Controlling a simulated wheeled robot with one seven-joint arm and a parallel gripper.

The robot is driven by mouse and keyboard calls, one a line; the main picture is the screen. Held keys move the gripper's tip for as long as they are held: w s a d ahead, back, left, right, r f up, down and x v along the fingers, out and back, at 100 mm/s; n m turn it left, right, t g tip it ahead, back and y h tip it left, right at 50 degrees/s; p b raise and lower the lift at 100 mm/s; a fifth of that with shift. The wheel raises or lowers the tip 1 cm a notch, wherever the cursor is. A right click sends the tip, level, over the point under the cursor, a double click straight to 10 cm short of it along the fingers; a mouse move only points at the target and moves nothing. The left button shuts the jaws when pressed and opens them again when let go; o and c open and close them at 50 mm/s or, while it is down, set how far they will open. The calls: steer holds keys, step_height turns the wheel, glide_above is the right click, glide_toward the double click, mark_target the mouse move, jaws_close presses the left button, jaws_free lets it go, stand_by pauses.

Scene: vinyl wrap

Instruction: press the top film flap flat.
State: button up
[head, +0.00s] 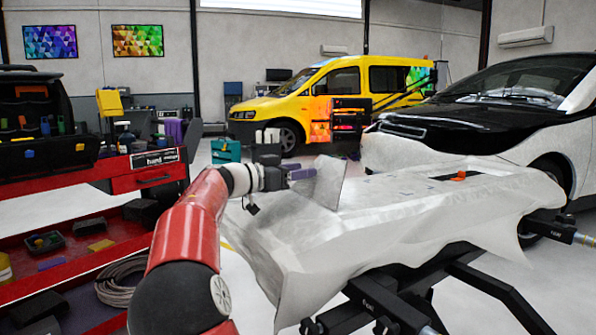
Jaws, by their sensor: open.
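A panel covered in pale white film (400,215) lies on a black stand, with loose film hanging down its front edge. A grey, upright film flap (330,183) stands up at the panel's left end. My gripper (305,173) is at the flap's left side, its purplish tip pointing right towards it. The gripper is open. From this view I cannot tell whether its tip touches the flap. The far side of the flap is hidden.
A small orange object (459,176) lies on the panel's far right part. A red tool cart (150,178) stands at the left. A black and white car (480,125) is close behind the panel. A yellow van (335,95) stands farther back.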

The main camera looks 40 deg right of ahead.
jaws_close()
stand_by(0.3)
